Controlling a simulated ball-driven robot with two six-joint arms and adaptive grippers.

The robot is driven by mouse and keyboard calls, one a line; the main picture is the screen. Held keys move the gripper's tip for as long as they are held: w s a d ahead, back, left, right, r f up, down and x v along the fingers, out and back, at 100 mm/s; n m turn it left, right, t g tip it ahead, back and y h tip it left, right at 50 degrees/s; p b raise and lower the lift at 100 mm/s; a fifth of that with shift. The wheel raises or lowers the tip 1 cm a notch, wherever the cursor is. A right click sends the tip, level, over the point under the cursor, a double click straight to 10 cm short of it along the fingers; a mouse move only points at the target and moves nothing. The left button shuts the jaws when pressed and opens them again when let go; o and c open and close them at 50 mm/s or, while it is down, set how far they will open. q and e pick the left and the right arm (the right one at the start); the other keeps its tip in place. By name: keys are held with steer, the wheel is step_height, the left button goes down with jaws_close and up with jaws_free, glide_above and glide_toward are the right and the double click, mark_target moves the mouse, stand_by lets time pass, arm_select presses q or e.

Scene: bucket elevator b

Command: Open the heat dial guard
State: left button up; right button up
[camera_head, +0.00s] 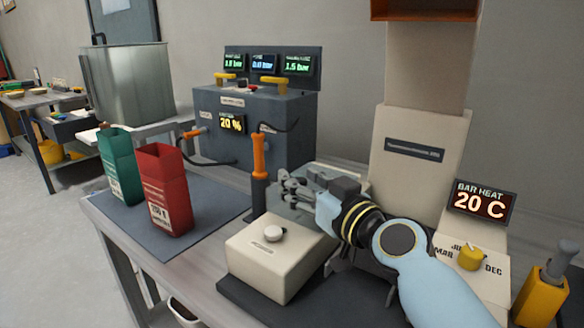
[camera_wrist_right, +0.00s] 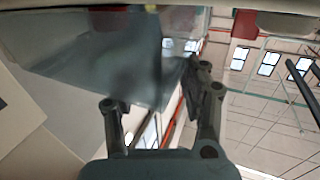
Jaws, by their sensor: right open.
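A cream box (camera_head: 262,262) with a small round dial (camera_head: 274,234) on its top stands at the front of the bench. A clear, see-through guard panel (camera_head: 287,212) shows at the back of the box, behind the dial. It looks tilted up, but my right gripper partly covers it and its exact angle is hard to tell. My right gripper (camera_head: 290,187) is open at this panel, with its fingers pointing left. In the right wrist view, a translucent panel (camera_wrist_right: 105,62) lies beyond the parted fingers (camera_wrist_right: 162,105); contact is unclear. My left gripper is not in view.
A red container (camera_head: 165,190) and a green one (camera_head: 119,165) stand on a dark mat. A BAR HEAT display (camera_head: 482,203) reads 20 C above a yellow knob (camera_head: 471,258).

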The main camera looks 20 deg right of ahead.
steer(key=shift+w+a, duration=0.1)
steer(key=shift+w, duration=0.3)
steer(key=shift+c, duration=1.1)
steer(key=c, duration=0.4)
steer(key=shift+c, duration=1.4)
jaws_close()
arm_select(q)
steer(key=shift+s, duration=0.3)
arm_select(e)
steer(key=shift+w, duration=0.1)
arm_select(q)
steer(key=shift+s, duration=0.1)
